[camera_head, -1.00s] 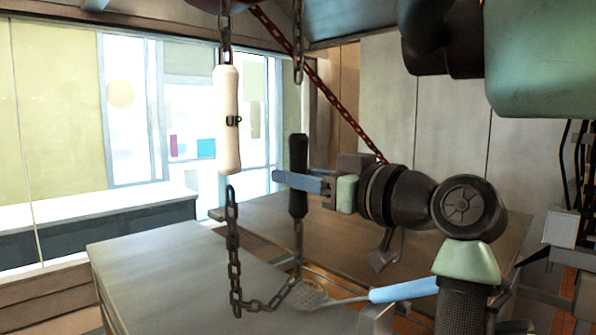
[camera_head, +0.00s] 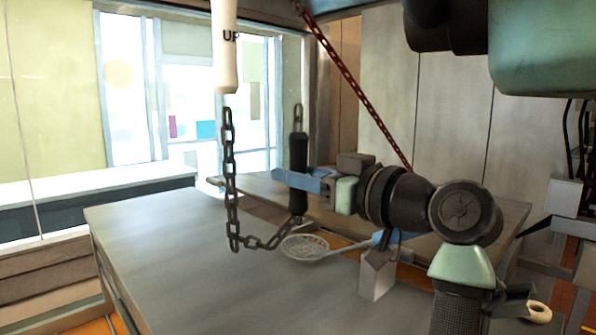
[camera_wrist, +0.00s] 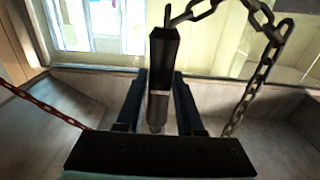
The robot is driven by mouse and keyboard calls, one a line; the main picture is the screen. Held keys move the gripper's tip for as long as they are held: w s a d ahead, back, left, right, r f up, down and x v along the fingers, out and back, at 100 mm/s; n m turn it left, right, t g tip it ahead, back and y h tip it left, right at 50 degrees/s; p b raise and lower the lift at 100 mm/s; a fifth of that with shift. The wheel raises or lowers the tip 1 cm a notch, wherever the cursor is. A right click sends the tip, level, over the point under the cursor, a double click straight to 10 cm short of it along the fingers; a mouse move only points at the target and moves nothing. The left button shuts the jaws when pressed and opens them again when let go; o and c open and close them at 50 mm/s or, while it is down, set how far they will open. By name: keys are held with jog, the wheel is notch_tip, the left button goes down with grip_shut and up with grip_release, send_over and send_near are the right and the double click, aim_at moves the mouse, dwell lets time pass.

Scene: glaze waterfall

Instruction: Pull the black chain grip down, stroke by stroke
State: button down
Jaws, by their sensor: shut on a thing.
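The black chain grip (camera_head: 298,152) hangs upright above the worktop, with chain at both ends. My gripper (camera_head: 299,181) is shut around its lower part, with the blue fingers across it.
A grey worktop (camera_head: 190,255) lies below, mostly clear at left. A red chain (camera_head: 352,83) slants behind my arm. A small grey block (camera_head: 376,277) stands near the skimmer.

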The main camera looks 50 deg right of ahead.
jog(key=shift+f, duration=0.15)
notch_tip(320, 180, up, 17)
jog(key=p, duration=1.2)
jog(key=shift+p, duration=0.4)
notch_tip(320, 180, down, 17)
jog(key=b, duration=1.3)
jog(key=shift+f, duration=0.1)
